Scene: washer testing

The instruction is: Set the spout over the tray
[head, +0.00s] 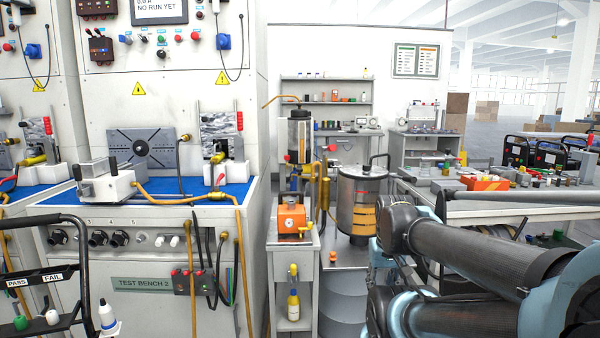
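A thin brass spout (281,98) curves out to the left from the top of a steel tank (300,135), at the back centre in the head view. The spout's free end points left, over open air beside the test bench. A small grey cabinet (293,246) with an orange unit (291,218) on top stands in front of and below the tank. I cannot tell a tray for certain. My arm fills the lower right; its gripper cannot be made out.
Test bench 2 (155,284) with a blue mat (203,193) stands at left. A larger steel drum (358,200) with a hose is right of the cabinet. A crowded table (520,208) is at right. A black cart handle (40,222) is at lower left.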

